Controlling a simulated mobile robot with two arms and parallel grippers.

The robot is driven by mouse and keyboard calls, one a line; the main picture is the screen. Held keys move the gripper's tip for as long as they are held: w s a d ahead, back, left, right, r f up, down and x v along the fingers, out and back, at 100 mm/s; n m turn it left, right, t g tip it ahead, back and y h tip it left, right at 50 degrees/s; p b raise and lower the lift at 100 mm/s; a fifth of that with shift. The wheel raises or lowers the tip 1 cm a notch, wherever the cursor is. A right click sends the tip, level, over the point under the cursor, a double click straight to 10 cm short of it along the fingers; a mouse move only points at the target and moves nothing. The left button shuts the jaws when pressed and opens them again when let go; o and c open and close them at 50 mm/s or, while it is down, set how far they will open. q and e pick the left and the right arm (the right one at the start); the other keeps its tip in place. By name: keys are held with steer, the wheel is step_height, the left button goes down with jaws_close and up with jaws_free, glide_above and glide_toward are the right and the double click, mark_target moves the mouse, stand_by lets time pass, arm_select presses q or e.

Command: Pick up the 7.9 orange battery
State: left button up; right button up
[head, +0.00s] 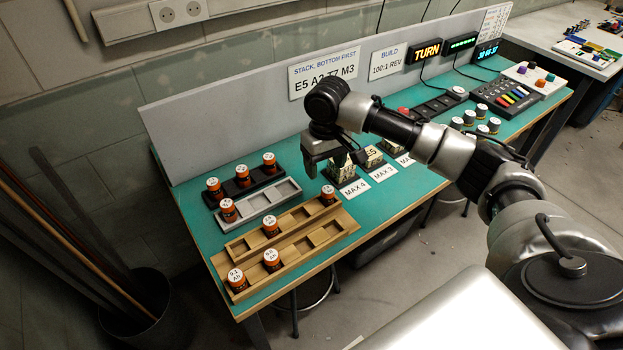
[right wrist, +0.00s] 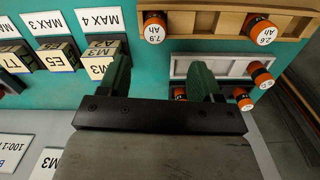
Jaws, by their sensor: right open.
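The 7.9 orange battery (right wrist: 155,28) has a white top and stands upright in the left end slot of a wooden tray (right wrist: 205,22) in the right wrist view. In the head view it stands at the right end of the rear wooden tray (head: 328,192), below my right gripper. My right gripper (head: 328,165) is open and empty above the bench. In the right wrist view its two dark green fingers (right wrist: 162,75) are spread wide, and the battery is beyond them, apart from both. My left gripper is not in view.
Stacked letter blocks (head: 343,168) stand close beside my gripper, behind the MAX 4 card (head: 355,187). Another battery (head: 270,226) shares the wooden tray. A grey tray (head: 258,202), a black tray (head: 245,182) and a front wooden tray (head: 310,245) hold more batteries.

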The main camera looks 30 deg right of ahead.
mark_target(328, 190)
steer(key=shift+w+d, duration=0.25)
steer(key=shift+w, duration=0.15)
steer(key=shift+s+f, duration=0.25)
steer(key=f, duration=0.2)
steer(key=s+f, duration=0.1)
steer(key=shift+f, duration=0.4)
steer(key=shift+w+f+p, duration=0.15)
steer(key=shift+f+p, duration=0.2)
step_height(328, 190, down, 4)
steer(key=shift+d+r+p, duration=0.1)
steer(key=shift+r+p, duration=0.1)
steer(key=shift+p, duration=0.2)
steer(key=shift+f, duration=0.5)
steer(key=c, duration=0.4)
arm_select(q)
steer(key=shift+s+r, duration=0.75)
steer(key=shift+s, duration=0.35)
arm_select(e)
steer(key=c, duration=0.6)
steer(key=shift+c, duration=0.2)
